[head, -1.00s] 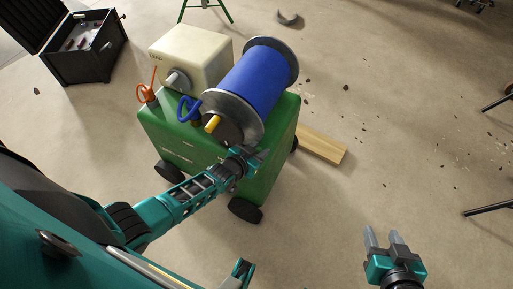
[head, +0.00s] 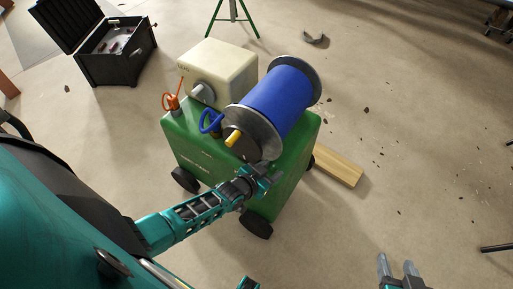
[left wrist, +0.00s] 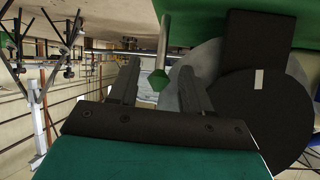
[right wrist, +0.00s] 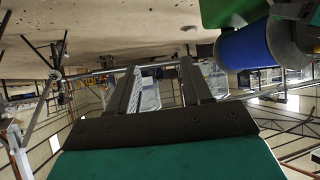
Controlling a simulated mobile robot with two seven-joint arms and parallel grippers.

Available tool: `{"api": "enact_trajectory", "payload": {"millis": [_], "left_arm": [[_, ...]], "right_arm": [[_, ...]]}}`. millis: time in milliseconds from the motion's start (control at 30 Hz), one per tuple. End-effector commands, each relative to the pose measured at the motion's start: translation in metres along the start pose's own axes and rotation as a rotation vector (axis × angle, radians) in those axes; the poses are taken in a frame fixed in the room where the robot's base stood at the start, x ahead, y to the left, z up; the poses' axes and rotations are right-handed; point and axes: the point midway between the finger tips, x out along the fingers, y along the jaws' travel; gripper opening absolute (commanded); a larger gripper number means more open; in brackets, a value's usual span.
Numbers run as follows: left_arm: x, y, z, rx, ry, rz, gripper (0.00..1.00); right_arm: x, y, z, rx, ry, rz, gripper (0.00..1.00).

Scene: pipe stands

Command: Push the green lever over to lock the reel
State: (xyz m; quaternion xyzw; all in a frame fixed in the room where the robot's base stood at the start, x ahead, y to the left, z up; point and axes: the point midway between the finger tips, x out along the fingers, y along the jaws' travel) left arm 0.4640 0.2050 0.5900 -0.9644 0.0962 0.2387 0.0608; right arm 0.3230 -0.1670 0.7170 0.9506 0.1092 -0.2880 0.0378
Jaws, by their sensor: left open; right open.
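The blue reel (head: 277,100) with grey flanges sits on top of the green wheeled machine (head: 187,144). In the left wrist view a lever, a grey rod with a green tip (left wrist: 158,81), stands in the gap between my left fingertips, beside a dark disc (left wrist: 255,110). I cannot tell whether a finger touches it. My left gripper (head: 268,178) is open at the machine's near side, below the reel's near flange. The lever is hidden or too small in the head view. My right gripper (head: 398,268) is open and empty at the bottom right, away from the machine.
A cream box (head: 222,72), a yellow handle (head: 233,138), a blue ring (head: 210,122) and an orange fitting (head: 172,102) are on the machine. A wooden plank (head: 338,166) lies on the floor beside it. An open black case (head: 118,55) stands at back left. The floor at right is mostly clear.

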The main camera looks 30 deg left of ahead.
Motion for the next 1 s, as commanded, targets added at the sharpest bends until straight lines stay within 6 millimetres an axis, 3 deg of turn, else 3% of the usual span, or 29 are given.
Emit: {"api": "enact_trajectory", "payload": {"millis": [33, 200, 400, 600, 867, 1000], "left_arm": [[-0.015, 0.0, -0.003, 0.0, -0.003, 0.001, 0.49], [-0.052, 0.0, -0.003, 0.0, -0.003, 0.0, 0.49], [-0.084, 0.0, -0.002, 0.0, -0.002, 0.001, 0.49], [-0.098, 0.0, -0.001, 0.001, 0.0, 0.0, 0.49], [-0.099, 0.0, -0.001, 0.001, 0.0, 0.0, 0.49], [-0.097, 0.002, 0.002, 0.0, -0.001, 0.002, 0.49]], "right_arm": [[-0.005, 0.002, -0.004, -0.003, -0.003, 0.005, 0.49], [-0.011, 0.01, -0.003, -0.007, -0.012, 0.023, 0.49], [-0.017, 0.013, -0.007, -0.006, -0.014, 0.028, 0.49], [-0.019, 0.011, -0.011, -0.002, -0.014, 0.025, 0.49], [-0.019, 0.007, -0.011, 0.005, -0.015, 0.022, 0.49], [-0.016, 0.008, -0.005, -0.014, -0.016, 0.022, 0.39]]}}
